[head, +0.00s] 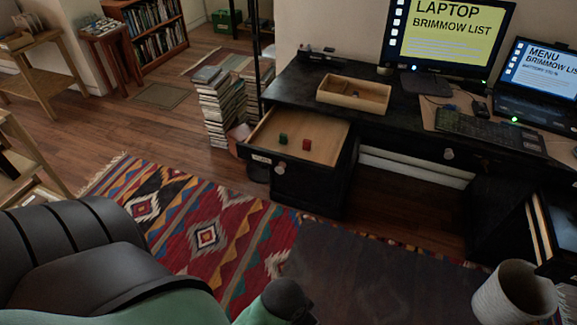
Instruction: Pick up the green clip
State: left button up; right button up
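A small green block-like thing (283,139), which fits the green clip, lies in the open desk drawer (325,152). It is too small for me to make out its exact shape. A small red thing (307,144) of similar size lies just to its right in the same drawer. Neither of my grippers shows in the head view. Only black and green parts of my own arm fill the lower left and bottom, well apart from the drawer.
The black desk (408,107) carries a wooden tray (353,93), a monitor (446,40), a keyboard (489,131) and a laptop (543,75). Book stacks (222,103) stand left of the drawer. A white wastebasket (513,294) is at lower right. A patterned rug (207,237) covers open floor.

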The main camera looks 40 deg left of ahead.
aim_at(283, 137)
jog(key=i, duration=0.45)
jog(key=i+u, duration=0.45)
jog(key=i+l+u, duration=0.1)
jog(key=i+u, duration=0.2)
jog(key=u, duration=0.15)
